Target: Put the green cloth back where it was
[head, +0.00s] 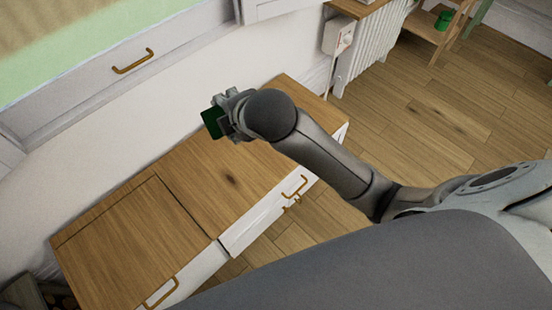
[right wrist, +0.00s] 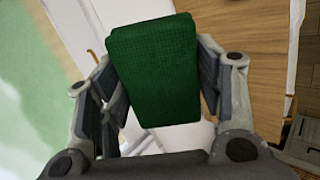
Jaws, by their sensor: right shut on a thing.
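The green cloth (right wrist: 153,72) is a folded dark green block in the right wrist view. It sits between the two fingers of my right gripper (right wrist: 160,100), which is shut on it. In the head view the cloth (head: 211,122) sticks out to the left of my right gripper (head: 226,114). The gripper holds it over or near the back edge of the low wooden-topped cabinet (head: 205,178), close to the white wall. I cannot tell its exact height above the top. My left gripper is in neither view.
The cabinet top is bare, with a square panel outline (head: 130,240) at its left part. A white radiator (head: 372,45) and a small wooden shelf with a green item (head: 444,19) are at upper right.

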